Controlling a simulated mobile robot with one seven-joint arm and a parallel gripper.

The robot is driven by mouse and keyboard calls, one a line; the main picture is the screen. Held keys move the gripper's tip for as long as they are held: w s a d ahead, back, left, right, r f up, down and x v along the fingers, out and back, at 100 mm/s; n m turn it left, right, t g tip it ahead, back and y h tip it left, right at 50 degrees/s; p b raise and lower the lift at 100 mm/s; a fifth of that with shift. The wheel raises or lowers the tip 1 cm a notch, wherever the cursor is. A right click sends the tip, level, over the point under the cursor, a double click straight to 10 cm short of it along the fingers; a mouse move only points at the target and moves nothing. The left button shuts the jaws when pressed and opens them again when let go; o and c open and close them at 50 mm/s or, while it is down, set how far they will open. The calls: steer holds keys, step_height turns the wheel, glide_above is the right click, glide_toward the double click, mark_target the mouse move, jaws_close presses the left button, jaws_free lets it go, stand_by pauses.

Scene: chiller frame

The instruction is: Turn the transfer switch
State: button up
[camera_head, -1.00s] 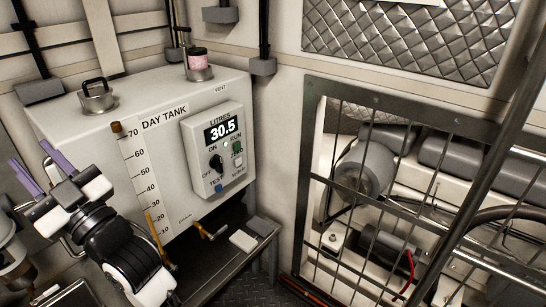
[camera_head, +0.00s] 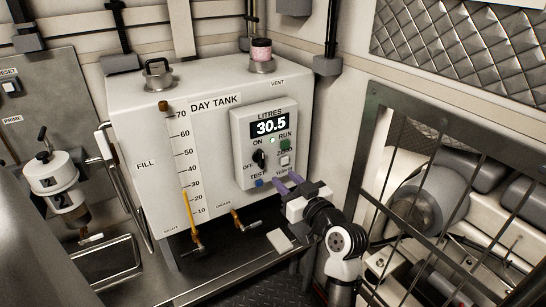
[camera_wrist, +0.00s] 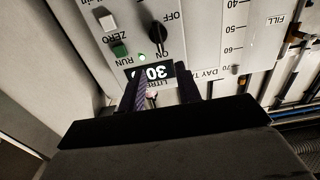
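The switch is a black rotary knob (camera_head: 260,159) between ON and OFF labels on the pale control panel (camera_head: 243,128) of the day tank. It also shows in the upside-down wrist view (camera_wrist: 158,35); I cannot tell its exact setting. My gripper (camera_head: 287,181) has purple fingers and is in front of the panel's lower right part, apart from the knob. In the wrist view its fingers (camera_wrist: 158,92) are spread with nothing held between them, and they cover part of the litres display (camera_wrist: 154,72).
The display (camera_head: 270,126) reads 30.5, with a lit green lamp, a green RUN button (camera_head: 285,143), a ZERO button (camera_head: 284,161) and a blue TEST button (camera_head: 259,183) below. Brass taps (camera_head: 197,246) stick out under the tank. A barred metal frame (camera_head: 410,116) stands at right.

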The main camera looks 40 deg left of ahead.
mark_target(263, 157)
steer(key=p+x, duration=0.3)
steer(key=x, duration=0.9)
steer(key=shift+d, duration=0.1)
jaws_close()
